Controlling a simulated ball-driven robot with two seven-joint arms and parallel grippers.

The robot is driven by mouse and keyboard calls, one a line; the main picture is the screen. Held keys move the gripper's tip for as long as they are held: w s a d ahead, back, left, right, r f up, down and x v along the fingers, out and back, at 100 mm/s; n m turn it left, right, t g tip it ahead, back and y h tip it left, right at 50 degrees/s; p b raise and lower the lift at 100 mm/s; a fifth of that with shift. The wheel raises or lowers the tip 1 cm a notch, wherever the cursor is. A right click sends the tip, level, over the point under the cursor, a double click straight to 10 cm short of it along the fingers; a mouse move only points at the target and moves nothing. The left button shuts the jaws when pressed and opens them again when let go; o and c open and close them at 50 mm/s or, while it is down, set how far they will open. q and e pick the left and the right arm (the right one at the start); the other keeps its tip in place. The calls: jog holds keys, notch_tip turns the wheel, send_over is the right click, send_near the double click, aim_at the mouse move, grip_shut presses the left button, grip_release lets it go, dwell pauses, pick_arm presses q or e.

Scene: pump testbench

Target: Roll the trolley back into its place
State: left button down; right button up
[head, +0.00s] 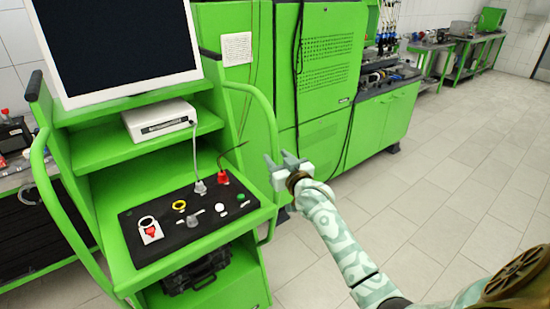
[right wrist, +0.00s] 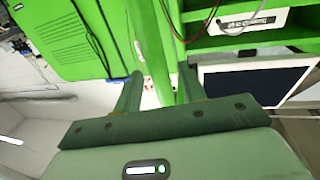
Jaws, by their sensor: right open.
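The trolley (head: 108,160) is a green wheeled-type cart on the left of the head view, with a monitor (head: 120,40) on top and a black control panel (head: 185,215). Its right side handle (head: 246,90) is a curved green tube. My right gripper (head: 279,157) is open at this handle. In the right wrist view, a green tube (right wrist: 150,45) runs between the two fingers of the gripper (right wrist: 161,74), with space beside it; whether a finger touches it I cannot tell. The trolley's lower end and wheels are out of view. My left gripper is not in view.
A large green machine cabinet (head: 325,62) stands behind and right of the trolley. A dark workbench (head: 40,225) is at the left edge. Green benches (head: 430,58) line the back wall. The tiled floor (head: 440,165) at right is clear.

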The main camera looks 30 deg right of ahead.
jog(key=shift+w+d, duration=0.1)
jog(key=shift+w, duration=0.8)
grip_shut()
